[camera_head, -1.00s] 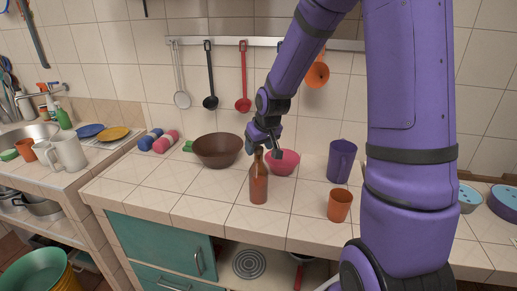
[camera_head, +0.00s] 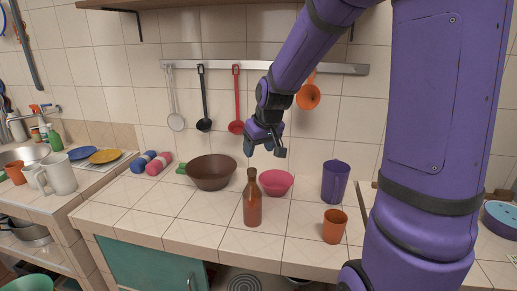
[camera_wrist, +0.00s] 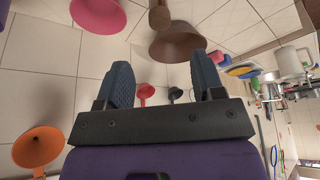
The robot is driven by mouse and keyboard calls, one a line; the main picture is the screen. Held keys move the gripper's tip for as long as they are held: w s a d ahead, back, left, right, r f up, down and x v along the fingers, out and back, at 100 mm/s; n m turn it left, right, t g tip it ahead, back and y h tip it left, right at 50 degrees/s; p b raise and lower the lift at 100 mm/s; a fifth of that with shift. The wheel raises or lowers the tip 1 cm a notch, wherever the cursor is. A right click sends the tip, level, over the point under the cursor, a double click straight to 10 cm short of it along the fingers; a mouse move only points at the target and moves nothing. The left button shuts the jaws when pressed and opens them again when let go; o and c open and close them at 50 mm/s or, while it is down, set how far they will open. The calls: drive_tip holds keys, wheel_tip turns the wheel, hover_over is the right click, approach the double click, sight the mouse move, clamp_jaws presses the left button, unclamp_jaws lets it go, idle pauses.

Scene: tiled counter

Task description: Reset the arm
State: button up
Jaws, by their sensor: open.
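My gripper (camera_head: 265,149) hangs in the air above the counter (camera_head: 190,229), fingers pointing down, just above and behind the brown bottle (camera_head: 252,204). It is open and empty; the wrist view shows its two blue-grey fingers (camera_wrist: 164,88) apart with nothing between them. The bottle stands upright on the tiles below, apart from the gripper. The pink bowl (camera_head: 276,183) sits just behind the bottle to the right, and the brown pan (camera_head: 211,173) to the left. In the wrist view, the pan (camera_wrist: 178,46) and pink bowl (camera_wrist: 97,14) show beyond the fingers.
A purple pitcher (camera_head: 335,182) and an orange cup (camera_head: 334,226) stand on the right. A wall rail (camera_head: 220,66) holds ladles and an orange funnel (camera_head: 308,96). A wooden shelf (camera_head: 125,4) is above left. The counter's front left is clear.

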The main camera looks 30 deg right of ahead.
drive_tip(key=shift+a+r, duration=0.1)
drive_tip(key=s+a+r, duration=0.2)
drive_tip(key=s+r, duration=0.2)
drive_tip(key=s, duration=0.4)
drive_tip(key=s+a+r, duration=0.3)
drive_tip(key=s+r, duration=0.1)
drive_tip(key=s, duration=0.5)
drive_tip(key=s+a+r, duration=0.2)
drive_tip(key=s+r, duration=0.2)
drive_tip(key=s, duration=0.4)
drive_tip(key=shift+s+a+t, duration=0.2)
drive_tip(key=shift+a+t, duration=0.1)
